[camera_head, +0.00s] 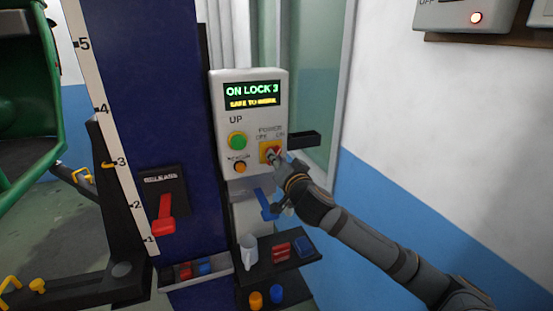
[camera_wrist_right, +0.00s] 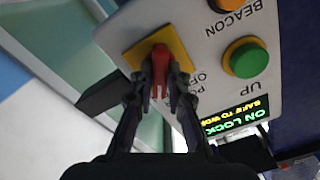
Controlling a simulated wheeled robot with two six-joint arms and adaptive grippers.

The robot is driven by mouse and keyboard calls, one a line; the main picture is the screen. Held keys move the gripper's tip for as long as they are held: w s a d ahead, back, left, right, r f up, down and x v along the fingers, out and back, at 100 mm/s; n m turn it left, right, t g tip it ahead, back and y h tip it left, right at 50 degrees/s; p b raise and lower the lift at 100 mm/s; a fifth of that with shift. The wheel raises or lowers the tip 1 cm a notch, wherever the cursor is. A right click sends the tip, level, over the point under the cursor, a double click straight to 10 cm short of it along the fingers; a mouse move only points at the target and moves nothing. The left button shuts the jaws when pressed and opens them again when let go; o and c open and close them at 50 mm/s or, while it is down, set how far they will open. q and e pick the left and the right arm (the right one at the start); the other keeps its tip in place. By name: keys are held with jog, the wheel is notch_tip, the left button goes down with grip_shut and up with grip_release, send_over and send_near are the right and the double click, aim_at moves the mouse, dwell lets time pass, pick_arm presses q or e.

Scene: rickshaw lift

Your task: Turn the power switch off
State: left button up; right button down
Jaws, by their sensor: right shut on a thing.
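The power switch is a red knob (camera_head: 277,149) on a yellow plate, low on the right side of the grey control panel (camera_head: 225,123). OFF and ON are printed above it. In the right wrist view the red knob (camera_wrist_right: 160,65) sits between the fingers of my right gripper (camera_wrist_right: 160,88), which is shut on it. The head view shows my right gripper (camera_head: 273,158) at the switch, partly covering it. I cannot tell clearly which label the knob points to. The display (camera_head: 252,94) reads ON LOCK 3 and SAFE TO WORK. My left gripper is not in view.
A green UP button (camera_head: 237,140) and an orange BEACON button (camera_head: 239,167) are left of the switch. A red release lever (camera_head: 164,215) is on the blue post. A dark shelf (camera_head: 262,266) with a cup and small items is below. A black bracket (camera_head: 305,139) juts out right.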

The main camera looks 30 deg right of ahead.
jog(key=shift+n+p, duration=1.4)
jog(key=shift+n, duration=5.8)
jog(key=c, duration=1.3)
grip_release()
jog(key=shift+r, duration=0.1)
